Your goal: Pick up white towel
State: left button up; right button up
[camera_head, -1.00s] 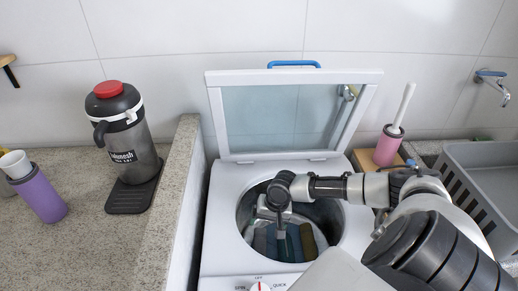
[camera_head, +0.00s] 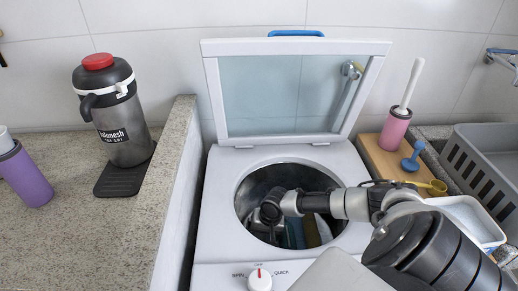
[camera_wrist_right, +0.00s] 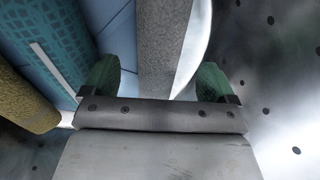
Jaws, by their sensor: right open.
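The open washing machine (camera_head: 222,170) holds several rolled towels in its drum. A pale grey-white roll (camera_head: 324,228), which looks like the white towel, stands at the right of the group. In the right wrist view a pale grey roll (camera_wrist_right: 163,35) runs up between my fingertips; I cannot tell surely whether it is the white towel. My right gripper (camera_wrist_right: 158,80) is open, with its green fingertips to either side of that roll. In the head view my right gripper (camera_head: 271,212) is down inside the drum, its fingers mostly hidden. My left gripper is out of view.
Blue rolls (camera_wrist_right: 45,35) and a yellowish roll (camera_wrist_right: 22,100) lie left of the fingers; the perforated drum wall (camera_wrist_right: 270,80) is at right. The raised lid (camera_head: 285,95) stands behind. A pink brush holder (camera_head: 394,130) and grey crate (camera_head: 490,165) are at right.

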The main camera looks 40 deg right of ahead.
aim_at(261, 236)
jog(key=x, duration=0.3)
jog(key=shift+f, duration=0.15)
jog(key=shift+c, duration=0.3)
jog(key=c, duration=1)
jog(key=shift+o, duration=0.2)
